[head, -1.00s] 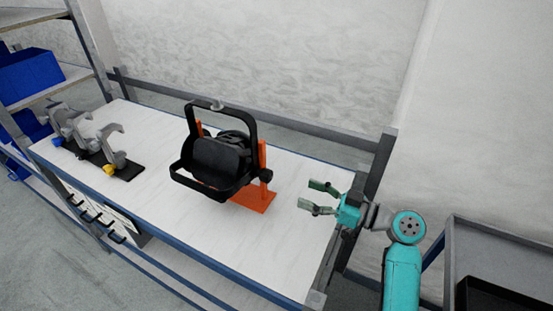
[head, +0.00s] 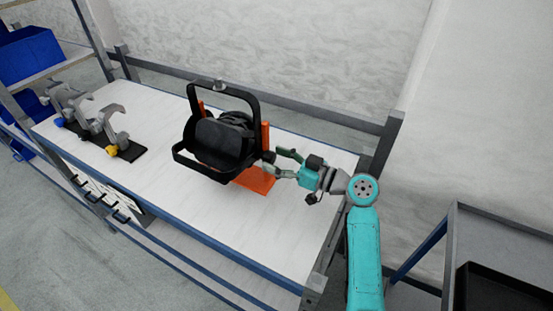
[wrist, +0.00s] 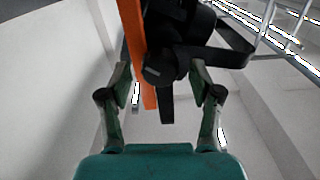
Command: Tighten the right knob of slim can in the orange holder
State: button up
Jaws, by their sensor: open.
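The slim can (head: 222,138) is a black par can with a black yoke, held upright in the orange holder (head: 256,180) on the workbench. Its right knob (head: 268,157) is small and dark, on the right side of the yoke. In the wrist view the knob (wrist: 158,71) shows its round end between the fingers, with the orange upright (wrist: 136,45) to its left. My gripper (head: 283,163) is open, with its fingertips close to the knob, one on each side. In the wrist view my gripper (wrist: 160,80) holds nothing, and I cannot tell whether either finger touches the knob.
Grey clamps on a black base (head: 125,149) stand at the left of the white bench (head: 220,215). A shelf with a blue bin (head: 30,62) is at far left. A grey cart with a black tray (head: 500,290) is at right. The bench front is clear.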

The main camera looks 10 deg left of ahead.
jog(key=shift+a, duration=0.1)
jog(key=c, duration=1.1)
jog(key=shift+c, duration=0.2)
jog(key=shift+m, duration=0.3)
jog(key=m, duration=0.3)
jog(key=shift+m, duration=0.4)
jog(key=m, duration=0.4)
jog(key=shift+w+m, duration=0.1)
jog(key=shift+m, duration=0.2)
jog(key=m, duration=0.8)
jog(key=shift+f, duration=0.1)
jog(key=shift+m, duration=0.5)
